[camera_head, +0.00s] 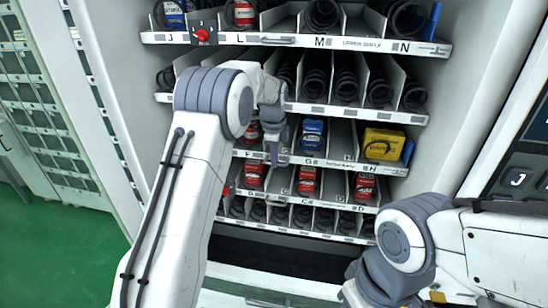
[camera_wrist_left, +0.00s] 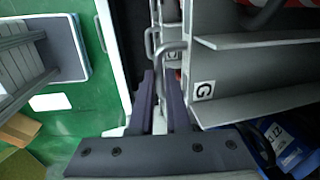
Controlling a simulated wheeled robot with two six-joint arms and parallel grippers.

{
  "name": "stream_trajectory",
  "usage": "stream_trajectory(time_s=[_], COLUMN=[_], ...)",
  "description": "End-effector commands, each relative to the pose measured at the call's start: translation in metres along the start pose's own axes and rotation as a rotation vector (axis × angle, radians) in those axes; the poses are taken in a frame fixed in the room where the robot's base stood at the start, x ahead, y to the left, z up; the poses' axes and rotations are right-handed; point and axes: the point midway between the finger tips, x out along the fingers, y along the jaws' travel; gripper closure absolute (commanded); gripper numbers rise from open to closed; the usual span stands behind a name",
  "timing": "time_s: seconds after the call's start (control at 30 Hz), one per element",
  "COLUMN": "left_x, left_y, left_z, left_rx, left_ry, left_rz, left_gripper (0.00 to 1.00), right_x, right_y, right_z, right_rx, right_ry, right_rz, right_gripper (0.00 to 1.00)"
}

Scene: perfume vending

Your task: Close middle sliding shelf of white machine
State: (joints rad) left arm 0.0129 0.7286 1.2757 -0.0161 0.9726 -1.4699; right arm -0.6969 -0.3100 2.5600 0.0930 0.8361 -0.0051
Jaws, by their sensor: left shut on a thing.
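The white machine (camera_head: 465,120) stands open in front, with several shelves of coils and goods. The middle shelf (camera_head: 340,165), labelled G and H, holds a blue item (camera_head: 313,135) and a yellow box (camera_head: 383,144). My left gripper (camera_head: 273,152) is at the front edge of this shelf, left of the G label. In the left wrist view, its dark fingers (camera_wrist_left: 163,90) are shut around a grey bar handle (camera_wrist_left: 172,60) beside the G label. My right arm shows at the lower right; its gripper is out of view.
A lower shelf (camera_head: 325,200) holds red items, with another coil shelf below it. Upper shelves (camera_head: 330,42) are above my left arm. A keypad panel (camera_head: 520,170) is at the right. Green floor (camera_head: 70,245) is clear at the left.

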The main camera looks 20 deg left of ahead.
Motion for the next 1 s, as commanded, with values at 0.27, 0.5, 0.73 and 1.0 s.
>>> stream_trajectory(time_s=[0.27,0.5,0.73,1.0], left_x=[-0.002,-0.001,-0.002,-0.037], left_y=[-0.006,-0.004,-0.003,-0.004], left_z=[0.001,0.0,0.001,0.001], left_rx=[0.003,0.003,0.001,0.001], left_ry=[-0.004,-0.003,-0.002,-0.001], left_rz=[-0.02,-0.014,-0.012,-0.019], left_gripper=[0.55,0.55,0.55,0.55], right_x=[0.0,0.0,0.001,0.015], right_y=[0.0,0.0,0.0,0.001], right_z=[0.0,0.0,0.0,0.001], right_rx=[0.0,0.0,0.0,0.002], right_ry=[0.0,0.0,0.0,0.0], right_rz=[0.0,0.0,0.0,0.0], right_gripper=[0.55,0.55,0.55,0.55])
